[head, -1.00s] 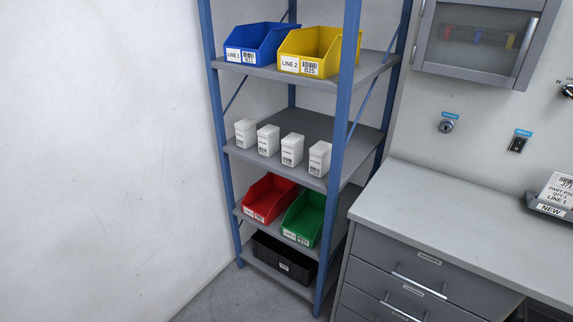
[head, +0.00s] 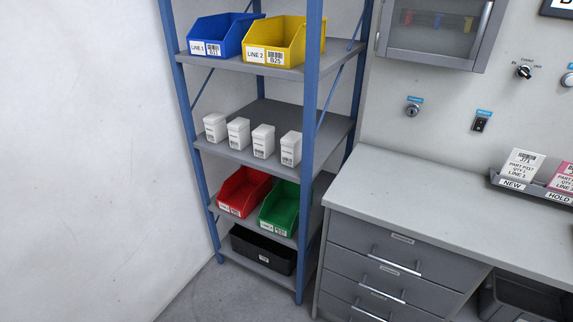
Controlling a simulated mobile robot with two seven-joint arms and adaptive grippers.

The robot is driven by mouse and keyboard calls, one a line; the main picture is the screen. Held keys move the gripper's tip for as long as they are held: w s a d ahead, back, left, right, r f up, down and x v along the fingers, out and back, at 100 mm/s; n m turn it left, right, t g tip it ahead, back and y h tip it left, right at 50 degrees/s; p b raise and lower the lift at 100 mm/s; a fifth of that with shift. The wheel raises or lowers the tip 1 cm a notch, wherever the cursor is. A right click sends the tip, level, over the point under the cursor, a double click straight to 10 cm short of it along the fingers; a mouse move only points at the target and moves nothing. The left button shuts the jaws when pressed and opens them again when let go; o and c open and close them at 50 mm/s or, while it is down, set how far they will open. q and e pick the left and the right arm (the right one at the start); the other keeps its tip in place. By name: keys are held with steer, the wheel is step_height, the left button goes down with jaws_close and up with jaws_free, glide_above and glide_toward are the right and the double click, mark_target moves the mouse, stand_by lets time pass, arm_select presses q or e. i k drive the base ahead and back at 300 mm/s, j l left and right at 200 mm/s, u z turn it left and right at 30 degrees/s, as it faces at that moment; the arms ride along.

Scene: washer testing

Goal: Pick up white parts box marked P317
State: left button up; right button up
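Several white parts boxes stand upright in a row on the middle shelf (head: 252,120) of the blue-framed rack. From left to right they are a first white box (head: 215,127), a second white box (head: 238,134), a third white box (head: 263,141) and a fourth white box (head: 290,149) near the right front post. Each has a small label on its front, too small to read, so I cannot tell which is P317. Neither of my grippers is in view.
Above stand a blue bin (head: 222,36) and a yellow bin (head: 278,42); below, a red bin (head: 243,191), a green bin (head: 280,209) and a black bin (head: 263,251). The rack's front post (head: 309,130) borders the boxes. A grey workbench (head: 400,200) with drawers stands right.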

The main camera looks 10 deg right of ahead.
mark_target(239, 129)
steer(key=z, duration=0.55)
steer(key=i+j+z, duration=0.2)
steer(key=j+z, duration=0.25)
steer(key=i+j+z, duration=0.2)
steer(key=z, duration=0.25)
steer(key=i+j+z, duration=0.1)
steer(key=j, duration=0.4)
steer(key=j+z, duration=0.15)
steer(key=j, duration=0.35)
steer(key=i, duration=0.05)
